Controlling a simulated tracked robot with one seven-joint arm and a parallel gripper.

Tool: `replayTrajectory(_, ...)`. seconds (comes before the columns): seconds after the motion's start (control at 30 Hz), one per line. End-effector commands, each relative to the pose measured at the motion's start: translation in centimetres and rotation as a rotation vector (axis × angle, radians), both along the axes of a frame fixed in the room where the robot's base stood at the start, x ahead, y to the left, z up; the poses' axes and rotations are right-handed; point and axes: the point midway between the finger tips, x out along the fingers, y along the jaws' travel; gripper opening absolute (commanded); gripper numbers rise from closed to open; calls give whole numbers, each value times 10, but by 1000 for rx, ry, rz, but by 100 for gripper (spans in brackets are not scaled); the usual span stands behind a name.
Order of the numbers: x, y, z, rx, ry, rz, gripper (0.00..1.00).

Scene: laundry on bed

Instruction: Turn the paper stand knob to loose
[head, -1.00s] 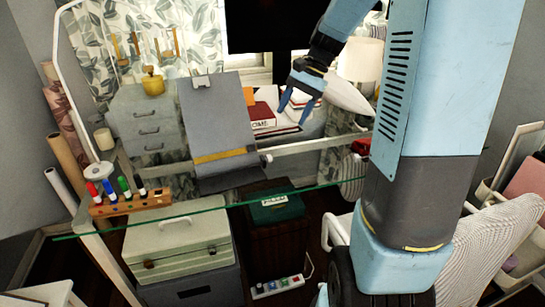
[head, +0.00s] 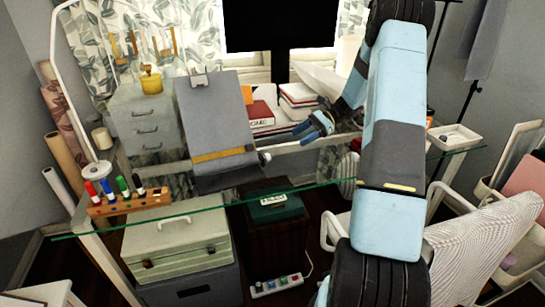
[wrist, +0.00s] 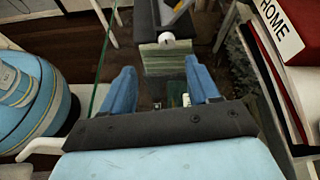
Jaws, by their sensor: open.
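The paper stand (head: 215,120) is a tilted grey board with a clip on top and a yellow bar across its lower part. It stands on the glass desk. Its small pale knob (head: 265,158) sticks out at the lower right end. In the wrist view the knob (wrist: 168,41) shows at top centre, on the end of the dark stand (wrist: 150,15). My gripper (head: 302,134) is open and empty, to the right of the knob and apart from it. In the wrist view the two blue fingers (wrist: 160,67) point toward the knob, which lies beyond and between their tips.
Books (head: 262,114) and a white stack (head: 298,97) lie behind the stand, close to my gripper. A marker rack (head: 130,201) stands at the desk's left front. A monitor (head: 280,25) is at the back. A white chair (head: 485,240) is at the right. Below are a green box and power strip.

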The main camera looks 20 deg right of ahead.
Motion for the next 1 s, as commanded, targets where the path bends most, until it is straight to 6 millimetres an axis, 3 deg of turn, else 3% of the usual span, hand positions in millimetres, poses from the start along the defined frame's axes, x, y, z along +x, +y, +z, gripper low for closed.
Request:
replayTrajectory(0.2,8,-13,-22,62,40,-49,60)
replayTrajectory(0.37,9,-7,-27,70,45,-55,60)
replayTrajectory(1.0,8,88,-67,70,46,-54,60)
